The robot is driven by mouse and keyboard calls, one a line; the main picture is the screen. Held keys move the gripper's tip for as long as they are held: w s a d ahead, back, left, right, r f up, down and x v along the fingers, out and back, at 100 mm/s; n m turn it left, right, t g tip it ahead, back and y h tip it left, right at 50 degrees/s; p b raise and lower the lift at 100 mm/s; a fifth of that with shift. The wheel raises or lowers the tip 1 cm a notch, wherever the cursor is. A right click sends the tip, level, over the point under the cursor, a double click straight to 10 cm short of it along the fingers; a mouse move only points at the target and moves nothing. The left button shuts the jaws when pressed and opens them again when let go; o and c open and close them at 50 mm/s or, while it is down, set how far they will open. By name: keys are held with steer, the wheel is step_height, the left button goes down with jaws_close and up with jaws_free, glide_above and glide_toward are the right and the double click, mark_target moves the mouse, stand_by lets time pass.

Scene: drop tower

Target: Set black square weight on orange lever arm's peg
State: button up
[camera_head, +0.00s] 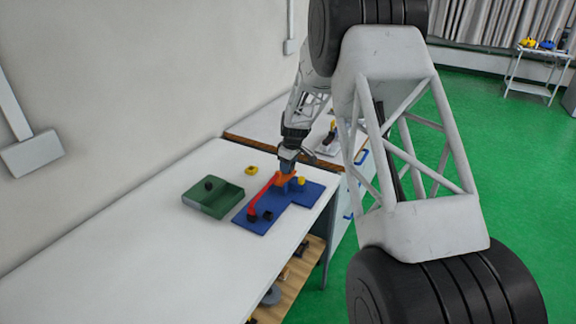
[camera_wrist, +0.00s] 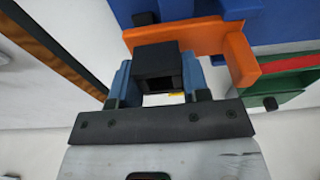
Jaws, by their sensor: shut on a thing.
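The black square weight (camera_wrist: 155,60) is between the blue fingers of my gripper (camera_wrist: 160,88) in the wrist view, and the gripper is shut on it. The orange lever arm (camera_wrist: 200,38) lies right behind the weight in that view. I cannot tell whether they touch, and the peg is hidden. In the head view my gripper (camera_head: 288,161) is just above the orange lever arm (camera_head: 284,178), at the far end of the blue base (camera_head: 285,207). The held weight cannot be made out there.
A red arm (camera_head: 262,194) runs forward over the blue base, with dark pieces at its near end. A green tray (camera_head: 228,199) holding a dark piece stands to the left. A yellow block (camera_head: 252,170) lies behind the tray. The white table (camera_head: 130,255) is clear at front left.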

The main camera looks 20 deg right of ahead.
mark_target(292, 165)
steer(key=shift+f, duration=0.5)
steer(key=o, duration=0.8)
steer(key=shift+s+d+r, duration=0.2)
steer(key=shift+r, duration=1.6)
steer(key=shift+s+d+r, duration=0.15)
steer(key=shift+d+r, duration=0.05)
steer(key=shift+r, duration=1.6)
steer(key=shift+s+d+r, duration=0.2)
steer(key=shift+r, duration=1.6)
